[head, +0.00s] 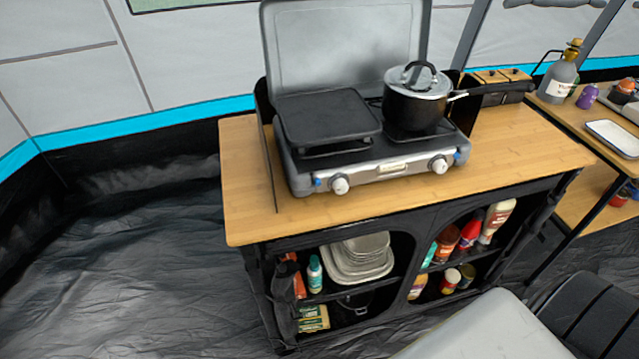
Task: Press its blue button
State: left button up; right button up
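A silver and black camping stove (388,168) stands on a wooden-topped cabinet with its grey lid open upright. Its front panel has a small blue button (317,183) at the left end, beside a white knob (340,185). A second blue button (457,157) is at the right end, beside another white knob (439,165). A black pot (415,108) with a silver lid sits on the right burner. A flat dark griddle plate (328,118) covers the left burner. Neither of my grippers is in view.
The cabinet's wooden top (520,150) is bare in front and right of the stove. Its shelves hold plates (358,262) and several bottles. A side table with a bottle (560,80) and white tray (612,137) stands right. The floor at left is clear.

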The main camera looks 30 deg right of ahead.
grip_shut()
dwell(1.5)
